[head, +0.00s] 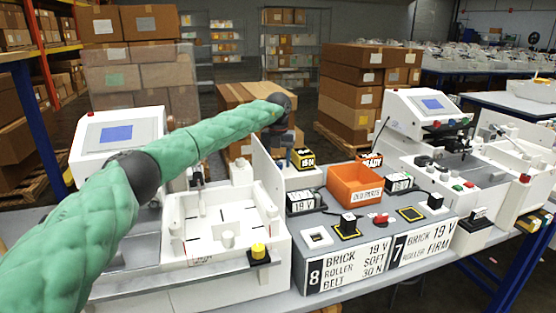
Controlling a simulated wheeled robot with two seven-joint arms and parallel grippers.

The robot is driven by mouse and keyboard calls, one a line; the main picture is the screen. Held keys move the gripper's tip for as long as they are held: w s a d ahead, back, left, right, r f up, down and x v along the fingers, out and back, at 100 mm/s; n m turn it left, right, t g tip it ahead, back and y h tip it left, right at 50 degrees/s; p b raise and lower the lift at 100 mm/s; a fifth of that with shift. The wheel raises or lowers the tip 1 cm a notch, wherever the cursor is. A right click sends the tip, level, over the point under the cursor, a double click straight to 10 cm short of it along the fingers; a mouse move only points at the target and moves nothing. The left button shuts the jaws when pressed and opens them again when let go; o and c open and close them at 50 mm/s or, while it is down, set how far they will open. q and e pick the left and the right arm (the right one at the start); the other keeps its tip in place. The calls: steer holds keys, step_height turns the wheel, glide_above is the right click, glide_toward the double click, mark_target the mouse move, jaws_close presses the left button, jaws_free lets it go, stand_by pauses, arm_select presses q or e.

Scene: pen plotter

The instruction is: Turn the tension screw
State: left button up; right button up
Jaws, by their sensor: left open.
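My left arm, in a green quilted sleeve, reaches in from the left across the white plotter (180,285). Its dark wrist ends above the back of the bench, and my left gripper (284,158) points down there, small and partly hard to make out. It is open, beside a black and yellow block (303,158) that appears to read 15 N. I cannot pick out the tension screw for certain at this size. The plotter has a white walled bed with black marks and a yellow knob (258,251) at its front right corner. My right gripper is not in view.
An orange bin (355,197) labelled OLD PARTS stands right of the gripper. A grey box's front labels (345,265) read brick, roller and belt settings, including 30 N. Small black blocks and a red button (380,219) sit on top. Another white machine (470,165) stands right.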

arm_select(q)
steer(key=shift+f, duration=0.25)
steer(key=c, duration=1)
steer(key=shift+m, duration=0.4)
